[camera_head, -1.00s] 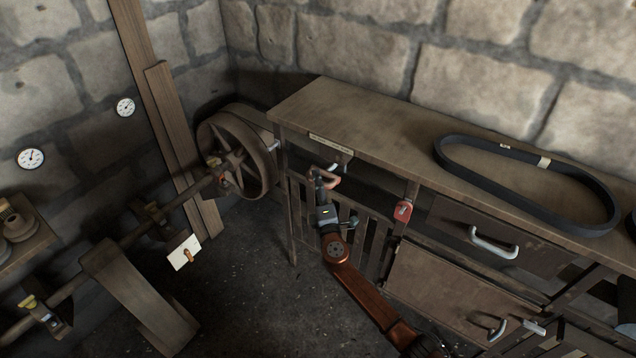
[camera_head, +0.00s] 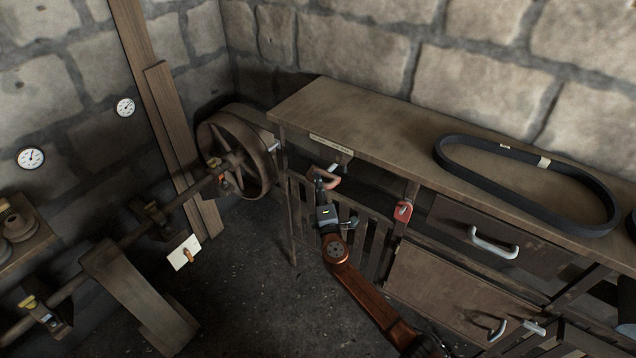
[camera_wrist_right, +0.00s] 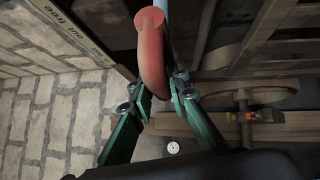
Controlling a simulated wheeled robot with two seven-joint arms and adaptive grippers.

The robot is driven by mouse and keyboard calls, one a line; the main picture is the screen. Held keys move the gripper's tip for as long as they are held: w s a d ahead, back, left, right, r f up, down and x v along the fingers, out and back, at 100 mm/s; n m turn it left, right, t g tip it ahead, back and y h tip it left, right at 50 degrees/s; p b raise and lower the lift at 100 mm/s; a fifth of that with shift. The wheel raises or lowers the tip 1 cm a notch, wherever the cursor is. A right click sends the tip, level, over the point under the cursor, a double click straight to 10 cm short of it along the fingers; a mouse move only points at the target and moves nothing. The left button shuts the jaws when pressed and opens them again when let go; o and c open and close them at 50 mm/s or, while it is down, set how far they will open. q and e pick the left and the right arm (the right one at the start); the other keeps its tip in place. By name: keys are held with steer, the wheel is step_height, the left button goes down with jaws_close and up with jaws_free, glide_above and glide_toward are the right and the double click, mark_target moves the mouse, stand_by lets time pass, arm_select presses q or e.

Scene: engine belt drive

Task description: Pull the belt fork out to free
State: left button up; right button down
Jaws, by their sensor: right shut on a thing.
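The belt fork's reddish handle (camera_head: 326,174) sticks out under the front edge of the workbench, near its left end. My right gripper (camera_head: 321,183) is at the handle, with its arm coming up from the lower right. In the right wrist view, the red curved handle (camera_wrist_right: 151,48) runs down between the green fingers of my right gripper (camera_wrist_right: 156,92), which are shut on its lower end. A pale rod goes on from the handle under the bench. The rest of the fork is hidden under the bench. My left gripper is not in view.
A black belt (camera_head: 530,183) lies on the workbench (camera_head: 350,110). A spoked wheel (camera_head: 236,158) on a shaft stands left of the bench. A red tag or padlock (camera_head: 403,210) hangs at the bench front, near a drawer handle (camera_head: 494,243). A slatted gate is behind my arm.

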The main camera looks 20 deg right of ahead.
steer(key=s+a, duration=0.6)
steer(key=a, duration=0.2)
steer(key=shift+f+p, duration=0.2)
steer(key=shift+p, duration=0.15)
steer(key=c, duration=1.8)
jaws_free()
steer(key=shift+s+r, duration=0.1)
steer(key=shift+d, duration=0.1)
steer(key=s, duration=0.4)
steer(key=s+a+f, duration=0.1)
steer(key=s, duration=0.6)
steer(key=shift+s+a+f, duration=0.2)
steer(key=shift+s+f, duration=0.05)
steer(key=shift+s, duration=0.15)
